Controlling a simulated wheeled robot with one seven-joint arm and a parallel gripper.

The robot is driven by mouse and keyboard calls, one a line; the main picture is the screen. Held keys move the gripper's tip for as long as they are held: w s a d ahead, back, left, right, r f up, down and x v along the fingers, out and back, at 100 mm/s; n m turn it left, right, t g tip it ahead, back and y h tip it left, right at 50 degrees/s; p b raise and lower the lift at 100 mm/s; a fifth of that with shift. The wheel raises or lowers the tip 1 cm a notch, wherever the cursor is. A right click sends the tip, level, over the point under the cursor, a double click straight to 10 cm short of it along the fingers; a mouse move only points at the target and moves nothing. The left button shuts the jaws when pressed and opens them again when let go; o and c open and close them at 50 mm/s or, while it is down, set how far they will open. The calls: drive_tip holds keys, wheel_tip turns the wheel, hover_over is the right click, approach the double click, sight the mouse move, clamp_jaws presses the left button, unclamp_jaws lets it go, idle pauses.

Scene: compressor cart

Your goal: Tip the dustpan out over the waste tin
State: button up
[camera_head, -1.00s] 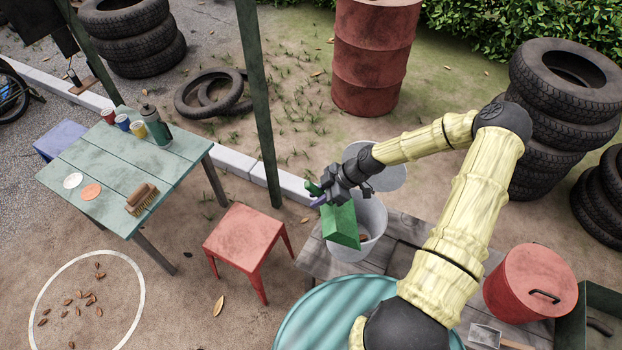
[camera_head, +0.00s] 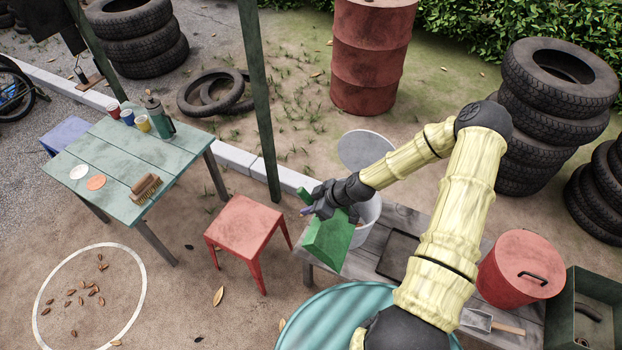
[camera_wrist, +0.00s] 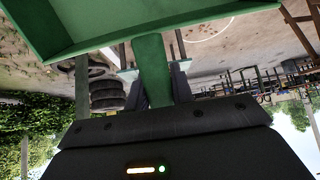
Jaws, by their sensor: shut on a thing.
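My gripper (camera_head: 325,200) is shut on the handle of the green dustpan (camera_head: 328,240). In the wrist view the green handle (camera_wrist: 152,68) sits between the fingers, and the pan (camera_wrist: 110,20) fills the top. The grey waste tin (camera_head: 370,215) stands on the wooden bench with its round lid (camera_head: 364,150) raised behind it. The dustpan is at the tin's left front and hides part of its opening. The pan is tilted, and I see no leaves on its visible face. The tin's contents are hidden now.
A red stool (camera_head: 247,228) stands left of the bench (camera_head: 410,225). A green table (camera_head: 120,165) holds cups and a brush. Brown leaves (camera_head: 90,292) lie inside a white ground circle.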

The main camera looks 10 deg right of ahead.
drive_tip(key=s+d+f+m+t+h, duration=0.1)
drive_tip(key=d+m+t+h, duration=0.3)
drive_tip(key=d+m+h, duration=0.3)
drive_tip(key=m, duration=0.5)
drive_tip(key=shift+s, duration=0.15)
